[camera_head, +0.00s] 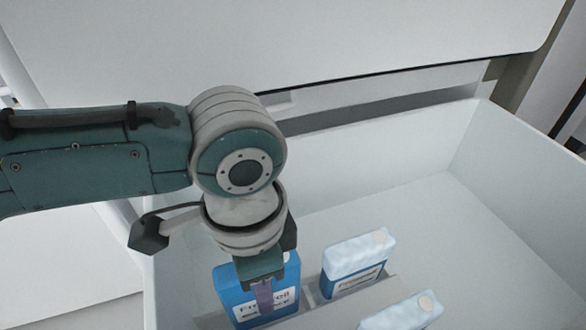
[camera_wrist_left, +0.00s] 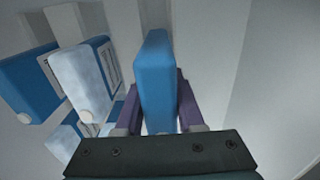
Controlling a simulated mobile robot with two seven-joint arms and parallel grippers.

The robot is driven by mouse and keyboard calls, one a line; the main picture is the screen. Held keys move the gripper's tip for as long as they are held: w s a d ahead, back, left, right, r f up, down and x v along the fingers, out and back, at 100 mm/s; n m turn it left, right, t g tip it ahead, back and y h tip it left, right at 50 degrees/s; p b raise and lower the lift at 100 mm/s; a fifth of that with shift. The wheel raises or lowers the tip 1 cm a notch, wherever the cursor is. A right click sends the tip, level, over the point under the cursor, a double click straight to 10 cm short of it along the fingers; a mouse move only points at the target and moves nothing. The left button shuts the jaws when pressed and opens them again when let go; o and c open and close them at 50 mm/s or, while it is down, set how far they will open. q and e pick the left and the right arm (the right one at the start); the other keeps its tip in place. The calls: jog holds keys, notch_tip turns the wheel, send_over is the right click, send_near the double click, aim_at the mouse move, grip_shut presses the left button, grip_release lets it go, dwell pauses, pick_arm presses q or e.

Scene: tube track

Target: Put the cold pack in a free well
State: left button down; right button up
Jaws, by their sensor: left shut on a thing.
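A blue cold pack (camera_head: 226,290) with a white label stands upright in the lower middle of the head view. My left gripper (camera_head: 264,296) points down with its purple fingers on this pack, one finger across the label. In the left wrist view the blue pack (camera_wrist_left: 155,75) is between the two purple fingers (camera_wrist_left: 156,105), and the gripper is shut on it. A grey rack (camera_head: 378,290) with wells lies below. A frosted pack (camera_head: 352,258) stands in it to the right of the held pack. Whether the held pack's lower end is inside a well is hidden. My right gripper is not in view.
A second frosted pack (camera_head: 405,312) stands nearer, at the bottom edge. The left wrist view shows another blue pack (camera_wrist_left: 28,75) beside the frosted ones (camera_wrist_left: 80,75). A deep pale bin (camera_head: 440,140) surrounds the rack, with bare floor to the right.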

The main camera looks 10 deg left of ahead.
pick_arm(q)
jog(key=shift+f, duration=0.15)
jog(key=shift+f+b, duration=1.05)
jog(key=shift+f, duration=0.2)
jog(key=shift+f, duration=0.1)
jog(key=shift+f, duration=0.3)
jog(key=shift+c, duration=2.2)
grip_release()
